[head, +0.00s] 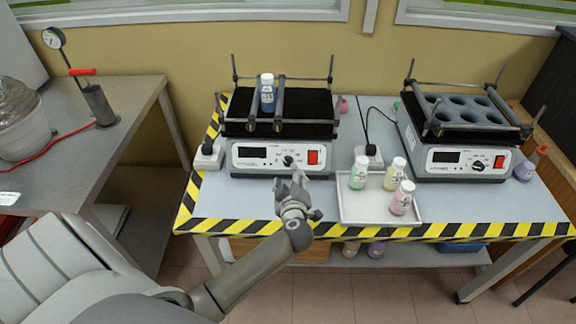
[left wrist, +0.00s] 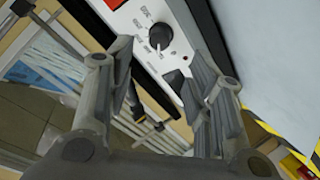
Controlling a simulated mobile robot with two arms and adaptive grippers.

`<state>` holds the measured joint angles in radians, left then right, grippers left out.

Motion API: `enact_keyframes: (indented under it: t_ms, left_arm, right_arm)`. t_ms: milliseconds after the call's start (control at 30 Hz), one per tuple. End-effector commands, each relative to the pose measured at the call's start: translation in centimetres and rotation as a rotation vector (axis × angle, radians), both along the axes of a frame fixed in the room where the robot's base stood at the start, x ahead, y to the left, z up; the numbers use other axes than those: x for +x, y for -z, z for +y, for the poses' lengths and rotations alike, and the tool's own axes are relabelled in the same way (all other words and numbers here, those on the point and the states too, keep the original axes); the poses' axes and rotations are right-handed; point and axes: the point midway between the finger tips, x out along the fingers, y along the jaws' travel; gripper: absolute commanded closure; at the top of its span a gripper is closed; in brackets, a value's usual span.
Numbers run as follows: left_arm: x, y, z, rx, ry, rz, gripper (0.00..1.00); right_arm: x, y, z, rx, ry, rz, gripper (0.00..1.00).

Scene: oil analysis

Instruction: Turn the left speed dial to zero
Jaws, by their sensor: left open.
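The left shaker (head: 280,130) stands on the table, with a front panel holding a dark display, a small dial and a red switch. Its black speed dial (head: 288,161) sits between the display and the red switch; in the left wrist view the dial (left wrist: 160,36) is a round black knob with printed marks around it. My left gripper (head: 291,186) is just in front of and below this dial, apart from it. In the left wrist view its fingers (left wrist: 160,105) are spread with nothing between them. My right gripper is in neither view.
A white bottle with blue contents (head: 267,93) is on the left shaker. A white tray (head: 377,214) with several bottles stands right of my gripper. A second shaker (head: 465,135) is at the right. Power plugs (head: 208,155) flank the left shaker. A grey side table (head: 100,120) is at the left.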

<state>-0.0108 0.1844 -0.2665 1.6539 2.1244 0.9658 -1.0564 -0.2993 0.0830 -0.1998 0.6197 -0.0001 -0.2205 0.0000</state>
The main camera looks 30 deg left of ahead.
Motion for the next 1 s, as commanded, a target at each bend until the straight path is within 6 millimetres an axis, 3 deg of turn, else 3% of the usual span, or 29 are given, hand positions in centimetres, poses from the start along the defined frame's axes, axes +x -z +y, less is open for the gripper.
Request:
enact_keyframes:
  t_ms: [400, 900, 1000]
  left_arm:
    - [5.3, 1.9, 4.0, 0.003, 0.0, -0.002, 0.52]
    - [6.3, 2.3, 4.8, 0.001, 0.001, -0.002, 0.52]
    - [6.3, 2.3, 4.8, 0.001, 0.001, -0.002, 0.64]
  right_arm:
    - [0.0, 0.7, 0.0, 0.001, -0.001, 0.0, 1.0]
    - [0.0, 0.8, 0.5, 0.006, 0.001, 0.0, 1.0]
    - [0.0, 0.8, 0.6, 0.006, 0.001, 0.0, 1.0]
